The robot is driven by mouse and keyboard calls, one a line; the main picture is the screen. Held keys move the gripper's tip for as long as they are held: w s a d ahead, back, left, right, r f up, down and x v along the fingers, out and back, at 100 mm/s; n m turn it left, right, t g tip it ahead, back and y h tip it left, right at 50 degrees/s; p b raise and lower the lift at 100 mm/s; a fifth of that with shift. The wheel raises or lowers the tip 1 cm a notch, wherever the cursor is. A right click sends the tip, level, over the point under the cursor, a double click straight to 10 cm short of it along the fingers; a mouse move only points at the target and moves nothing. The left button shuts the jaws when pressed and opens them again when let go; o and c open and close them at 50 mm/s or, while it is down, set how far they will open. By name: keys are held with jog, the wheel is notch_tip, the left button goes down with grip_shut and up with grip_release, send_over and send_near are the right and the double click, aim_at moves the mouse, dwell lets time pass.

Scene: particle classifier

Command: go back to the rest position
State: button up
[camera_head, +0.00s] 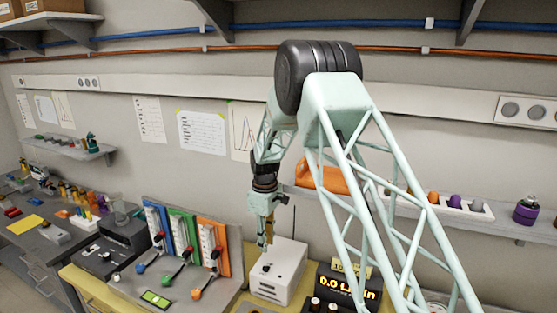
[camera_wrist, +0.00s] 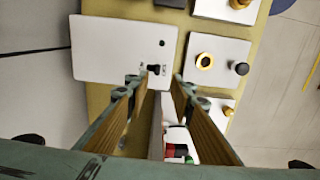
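My gripper (camera_head: 266,240) hangs down at the end of my pale green arm, just above a white box (camera_head: 282,275) on the bench. In the wrist view my gripper (camera_wrist: 160,82) shows two fingers with tan inner pads, spread apart with nothing held between them. The white box (camera_wrist: 110,50) lies beyond the fingertips there, with a small black switch (camera_wrist: 153,69) near its lower right corner, seen between the tips. Whether a fingertip touches the box cannot be told.
Left of the box stands a grey panel with blue, green and orange strips (camera_head: 183,240) and levers. A display reading 0.0 (camera_head: 347,288) stands to the right. Wall shelves hold an orange object (camera_head: 320,176) and a purple jar (camera_head: 526,210). The air above the bench's left side is clear.

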jog(key=s+d+r+m+t+b, duration=0.15)
jog(key=s+d+r, duration=0.25)
jog(key=r, duration=0.4)
jog(key=s+d+r+m+g+b, duration=0.1)
jog(key=s+d+r+m+b, duration=0.1)
jog(key=s+d+r, duration=0.4)
jog(key=s+d+r+m+t+b, duration=0.25)
jog(key=s+d+r+b, duration=0.35)
jog(key=s+r, duration=0.65)
jog(key=s+d+f+m+b, duration=0.2)
jog(key=s+d, duration=0.1)
jog(key=s, duration=0.9)
jog(key=s+d+f+m+b, duration=0.2)
jog(key=s+d, duration=0.2)
jog(key=s, duration=0.9)
jog(key=s+d+f+m+t+b, duration=0.1)
jog(key=s+d+f+m+b, duration=0.1)
jog(key=s, duration=1)
jog(key=shift+s+d+m+b, duration=0.4)
jog(key=shift+d+m+b, duration=0.05)
jog(key=shift+d+m, duration=0.2)
